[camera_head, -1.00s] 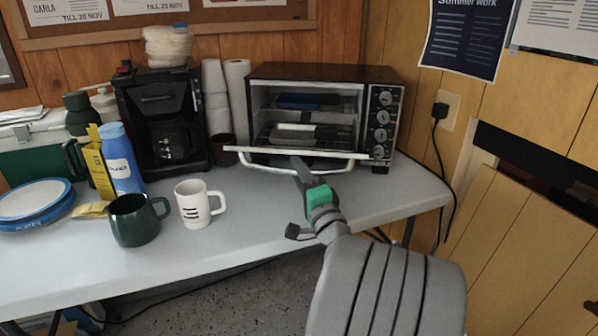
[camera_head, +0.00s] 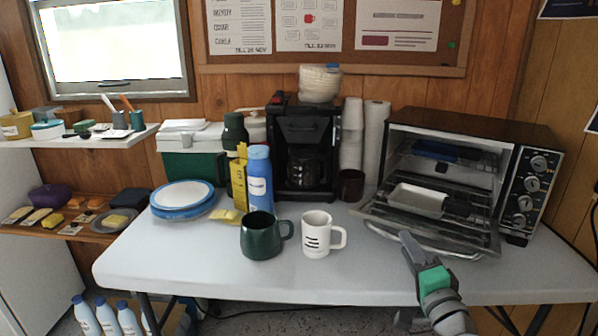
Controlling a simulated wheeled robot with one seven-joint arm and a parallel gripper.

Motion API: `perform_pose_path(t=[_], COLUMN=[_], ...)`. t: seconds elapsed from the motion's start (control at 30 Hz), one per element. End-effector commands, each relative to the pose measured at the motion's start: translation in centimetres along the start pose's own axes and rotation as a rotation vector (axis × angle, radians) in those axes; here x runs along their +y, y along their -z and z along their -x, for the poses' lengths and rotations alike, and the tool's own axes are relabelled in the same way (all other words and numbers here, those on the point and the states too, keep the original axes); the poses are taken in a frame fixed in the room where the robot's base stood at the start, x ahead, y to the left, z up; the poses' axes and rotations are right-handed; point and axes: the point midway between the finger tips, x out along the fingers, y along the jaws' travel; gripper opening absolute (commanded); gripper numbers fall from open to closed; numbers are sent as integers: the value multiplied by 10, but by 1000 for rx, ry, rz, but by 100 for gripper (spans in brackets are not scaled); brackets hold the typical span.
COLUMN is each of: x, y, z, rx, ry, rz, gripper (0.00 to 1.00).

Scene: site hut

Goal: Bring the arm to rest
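My gripper (camera_head: 407,240) is at the lower right, in front of the toaster oven (camera_head: 472,128). It points up and slightly left, with a green patch behind its dark grey end. I see nothing held in it. The fingers are seen too narrowly to tell whether they are apart. The tip overlaps the lower edge of the oven's open door (camera_head: 375,212) in the picture; I cannot tell whether they touch. The rest of my arm runs out of the bottom of the picture.
A white mug (camera_head: 316,238) and a green mug (camera_head: 260,241) stand left of my gripper on the grey table (camera_head: 165,255). A white tray (camera_head: 416,202) and a blue item (camera_head: 435,150) are in the oven. The coffee maker (camera_head: 303,125) stands behind the mugs.

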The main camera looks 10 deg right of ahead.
Motion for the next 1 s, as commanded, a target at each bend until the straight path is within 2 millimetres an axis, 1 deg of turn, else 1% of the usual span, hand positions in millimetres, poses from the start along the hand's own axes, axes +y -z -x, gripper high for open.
perform_pose_path(t=[0.03, 0.07, 0.1, 0.17, 0.2, 0.27, 0.3, 0.37, 0.43, 0.5, 0.53, 0.6, 0.63, 0.7, 0.8, 1.0], x=[-38, -47, -57, -68, -76, -90, -100, -120, -147, -174, -184, -203, -209, -216, -215, -212], y=[-27, -47, -73, -105, -122, -141, -149, -156, -156, -151, -148, -142, -140, -136, -134, -135], z=[-17, -22, -26, -25, -20, -9, 1, 18, 39, 60, 69, 87, 92, 103, 109, 109], rx=[-125, -206, -317, -471, -566, -699, -780, -894, -1010, -1105, -1139, -1202, -1220, -1251, -1266, -1265], ry=[-52, -95, -154, -238, -291, -367, -415, -486, -564, -638, -665, -720, -737, -768, -786, -788], rz=[82, 142, 230, 358, 443, 568, 648, 763, 884, 982, 1015, 1070, 1086, 1109, 1118, 1116], gripper=[36, 36, 36, 36, 36, 36, 36, 36, 36, 36, 36, 36, 36, 36, 36, 36])
